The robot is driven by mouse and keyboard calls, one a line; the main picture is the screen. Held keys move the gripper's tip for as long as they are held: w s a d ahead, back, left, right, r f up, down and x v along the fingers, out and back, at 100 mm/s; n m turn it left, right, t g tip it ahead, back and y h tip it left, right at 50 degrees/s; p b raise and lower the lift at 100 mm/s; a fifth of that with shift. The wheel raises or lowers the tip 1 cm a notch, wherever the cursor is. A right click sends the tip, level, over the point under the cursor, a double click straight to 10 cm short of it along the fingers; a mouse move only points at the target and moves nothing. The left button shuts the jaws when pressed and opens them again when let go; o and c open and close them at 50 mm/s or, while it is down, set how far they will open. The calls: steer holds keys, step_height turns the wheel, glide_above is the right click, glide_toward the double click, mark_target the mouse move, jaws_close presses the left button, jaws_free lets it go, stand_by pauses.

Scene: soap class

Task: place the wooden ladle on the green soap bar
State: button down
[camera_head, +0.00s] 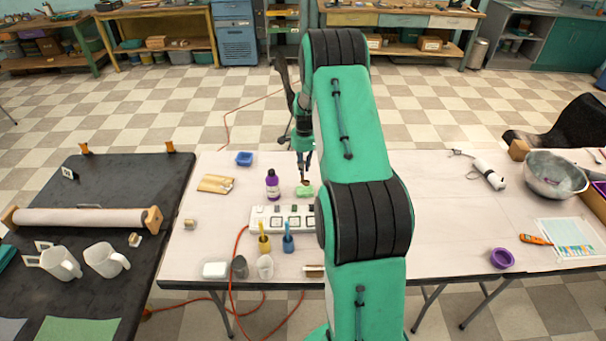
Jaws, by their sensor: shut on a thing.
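My gripper (304,172) points down over the white table, just right of the purple bottle. It is shut on a small brown thing, which appears to be the wooden ladle (305,182). The green soap bar (303,192) lies on the table directly below it. The ladle's lower end is at or just above the soap in this view; I cannot tell whether they touch. Most of the ladle is too small or hidden to make out.
A purple bottle (272,185) stands close left of the soap. A white power strip (283,217) lies in front, with yellow (264,242) and blue (288,241) handled items nearer. A blue dish (244,158) sits behind left. My arm hides the table to the right.

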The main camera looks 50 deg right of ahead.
mark_target(303, 181)
steer(key=shift+f+b, duration=0.4)
steer(key=shift+f, duration=1.35)
steer(key=shift+f, duration=0.1)
steer(key=c, duration=1.7)
jaws_free()
steer(key=shift+o, duration=0.2)
step_height(303, 181, up, 12)
steer(key=p, duration=0.2)
steer(key=shift+s, duration=0.25)
steer(key=shift+r, duration=0.2)
